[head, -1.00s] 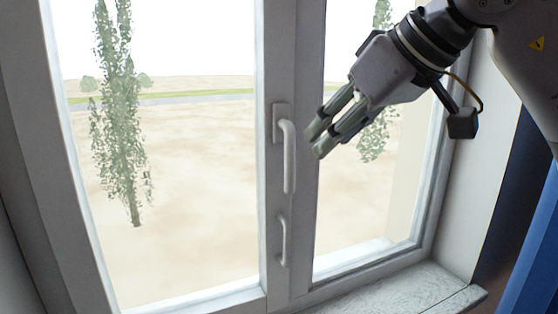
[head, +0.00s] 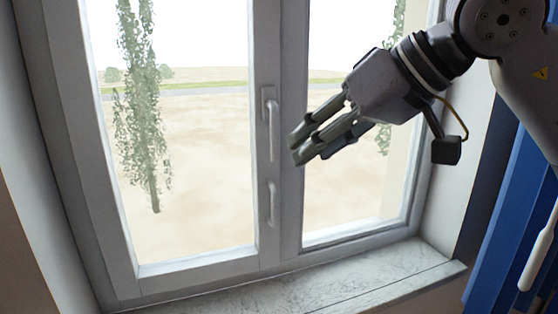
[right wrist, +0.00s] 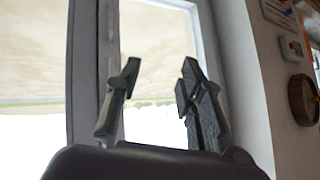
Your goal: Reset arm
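My right gripper (head: 297,149) comes in from the upper right in the head view. Its fingers point down and left, just right of the window's upper handle (head: 274,130) in the picture. I cannot tell how far in front of the glass it is. In the right wrist view the fingers (right wrist: 160,72) stand apart with nothing between them. The white window (head: 256,262) has two panes and appears closed. Its upper handle hangs downward, and a smaller lower handle (head: 272,203) sits below it. My left gripper is not in view.
A pale marble sill (head: 330,288) runs below the window and looks bare. A blue curtain (head: 500,240) hangs at the right, with a white rod-like piece (head: 537,250) by it. In the right wrist view a round brown object (right wrist: 303,100) is on the wall.

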